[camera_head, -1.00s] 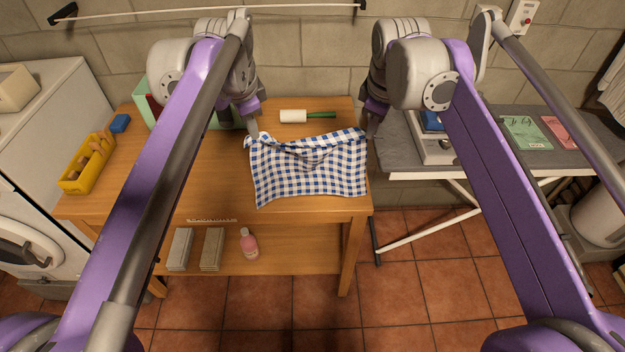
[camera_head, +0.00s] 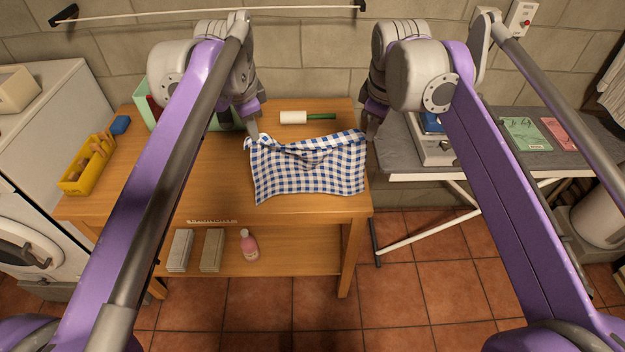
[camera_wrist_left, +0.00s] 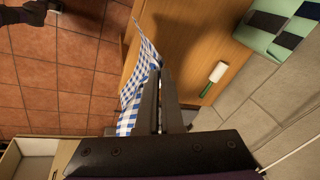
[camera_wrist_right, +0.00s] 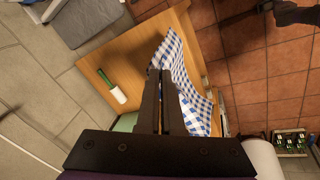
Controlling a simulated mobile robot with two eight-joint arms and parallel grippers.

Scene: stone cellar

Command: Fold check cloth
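The blue-and-white check cloth (camera_head: 310,175) is on the wooden table, its far edge raised and sagging between my grippers. My left gripper (camera_head: 253,137) is at the cloth's far left corner; in the left wrist view (camera_wrist_left: 158,70) its fingers look closed with the cloth (camera_wrist_left: 140,90) between them. My right gripper (camera_head: 366,132) is at the far right corner; in the right wrist view (camera_wrist_right: 160,75) its fingers are together on the cloth (camera_wrist_right: 178,65). The near part of the cloth hangs toward the table's front edge.
A lint roller (camera_head: 295,117) with a green handle lies behind the cloth on the table (camera_head: 210,190). A yellow crate (camera_head: 75,178) and a blue block (camera_head: 120,124) are at left. A pink bottle (camera_head: 249,245) stands on the lower shelf. An ironing board (camera_head: 395,160) is at right.

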